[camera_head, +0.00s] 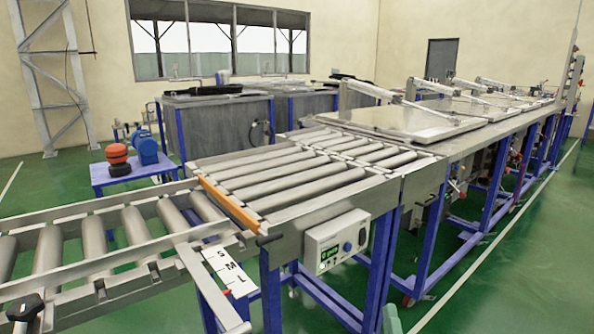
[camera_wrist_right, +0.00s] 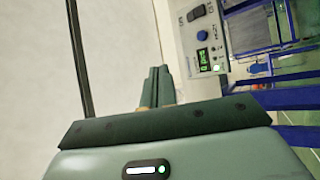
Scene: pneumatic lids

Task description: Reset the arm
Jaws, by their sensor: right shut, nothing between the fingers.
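My right gripper (camera_wrist_right: 158,87) shows in the right wrist view with its two green fingers together and nothing between them. In the head view only a small green piece, likely of my right arm, shows at the bottom edge, right of centre. My left gripper is not in view. The control box (camera_head: 337,240), with a green display and a blue knob, is on the near side of the roller conveyor (camera_head: 290,180). The box also shows at the top of the right wrist view (camera_wrist_right: 203,50), apart from the fingers.
A lower roller conveyor (camera_head: 90,240) with an S/M/L label plate (camera_head: 226,272) runs at the left. An orange bar (camera_head: 228,202) lies between the conveyors. Metal lids (camera_head: 390,120) lie along the line at the back right. The green floor (camera_head: 500,270) at the right is clear.

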